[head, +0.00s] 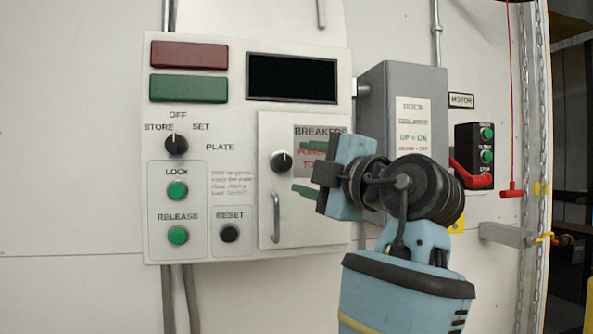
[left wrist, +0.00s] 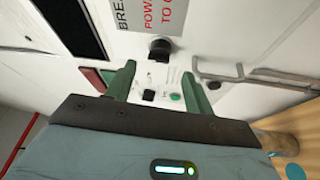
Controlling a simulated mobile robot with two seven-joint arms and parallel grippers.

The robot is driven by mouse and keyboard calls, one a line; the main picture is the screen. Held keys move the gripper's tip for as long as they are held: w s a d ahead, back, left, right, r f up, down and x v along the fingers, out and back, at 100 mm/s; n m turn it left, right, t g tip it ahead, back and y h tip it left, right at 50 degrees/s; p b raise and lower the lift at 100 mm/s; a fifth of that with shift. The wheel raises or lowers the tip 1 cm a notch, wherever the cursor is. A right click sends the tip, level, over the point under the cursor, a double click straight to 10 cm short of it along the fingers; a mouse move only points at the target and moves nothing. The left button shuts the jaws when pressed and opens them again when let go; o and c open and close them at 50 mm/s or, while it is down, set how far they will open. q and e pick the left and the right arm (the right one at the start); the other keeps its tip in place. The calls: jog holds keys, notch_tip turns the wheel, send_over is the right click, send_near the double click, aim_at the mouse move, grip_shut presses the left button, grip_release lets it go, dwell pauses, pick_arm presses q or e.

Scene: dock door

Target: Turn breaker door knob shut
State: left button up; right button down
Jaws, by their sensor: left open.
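The black round breaker door knob (head: 281,161) sits on the white breaker door (head: 268,205), left of the "BREAKERS" label. The door looks flush with the control panel; its knob's exact pointer angle is hard to read. My left gripper (head: 297,167) is open just in front of and to the right of the knob, one green finger higher and one lower. In the left wrist view the knob (left wrist: 159,49) lies beyond the fingertips, roughly centred between the two fingers (left wrist: 158,72), with nothing between them. My right gripper is not in view.
A vertical door handle (head: 276,217) stands out below the knob. A selector knob (head: 176,145), push buttons and a black display (head: 291,78) are on the panel. A grey isolator box (head: 405,105) with a red lever (head: 472,178) stands to the right, behind my arm.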

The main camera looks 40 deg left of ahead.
pick_arm(q)
jog(key=shift+v, duration=1.2)
